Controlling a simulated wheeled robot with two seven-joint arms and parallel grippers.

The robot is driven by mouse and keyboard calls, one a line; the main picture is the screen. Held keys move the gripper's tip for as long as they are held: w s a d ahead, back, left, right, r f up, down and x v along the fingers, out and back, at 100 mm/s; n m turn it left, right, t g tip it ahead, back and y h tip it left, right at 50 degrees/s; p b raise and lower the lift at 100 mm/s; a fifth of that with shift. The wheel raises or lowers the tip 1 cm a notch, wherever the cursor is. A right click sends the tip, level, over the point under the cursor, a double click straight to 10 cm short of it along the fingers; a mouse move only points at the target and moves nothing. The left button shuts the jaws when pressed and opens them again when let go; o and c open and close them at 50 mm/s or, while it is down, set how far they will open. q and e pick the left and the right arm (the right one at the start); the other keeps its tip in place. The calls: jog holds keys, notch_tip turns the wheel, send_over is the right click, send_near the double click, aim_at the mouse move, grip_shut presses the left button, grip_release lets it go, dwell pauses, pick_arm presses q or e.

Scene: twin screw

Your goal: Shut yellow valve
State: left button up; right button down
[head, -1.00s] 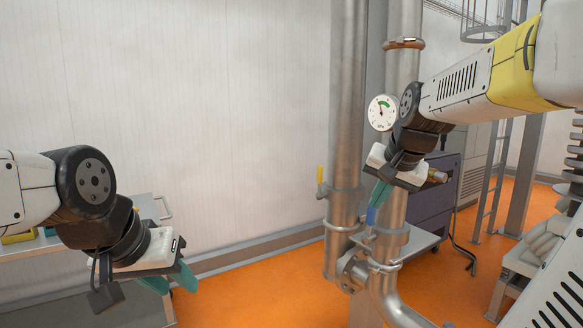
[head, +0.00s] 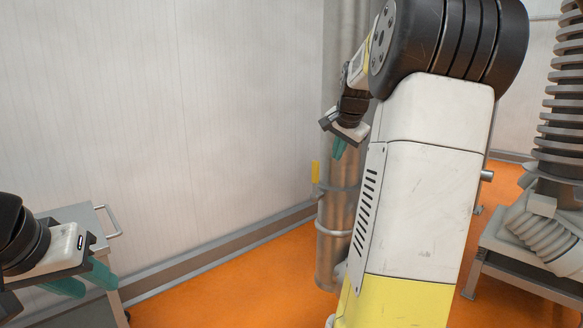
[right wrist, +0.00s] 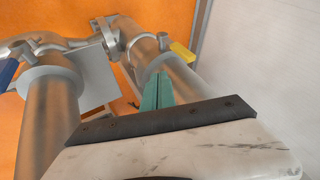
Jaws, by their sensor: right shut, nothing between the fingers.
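The yellow valve handle (head: 316,171) points upward at the left side of a steel pipe (head: 338,205) in the head view. It also shows in the right wrist view (right wrist: 182,52), just beyond and to the right of my right fingertips. My right gripper (head: 338,148) is shut and empty, with its teal fingers together. In the head view it appears above and to the right of the handle, and I see no contact. My left gripper (head: 86,282) is open and empty at the lower left, its two fingers apart.
A blue handle (right wrist: 8,70) and a second pipe (right wrist: 45,120) are at the left in the right wrist view. A metal cart (head: 108,222) stands near my left gripper. My right arm hides much of the piping in the head view. Orange floor left of the pipe is clear.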

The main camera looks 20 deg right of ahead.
send_over(318, 181)
jog(key=s, duration=0.3)
jog(key=shift+f, duration=4)
jog(key=shift+w+d, duration=0.1)
jog(key=shift+w, duration=0.05)
jog(key=shift+w+r, duration=0.1)
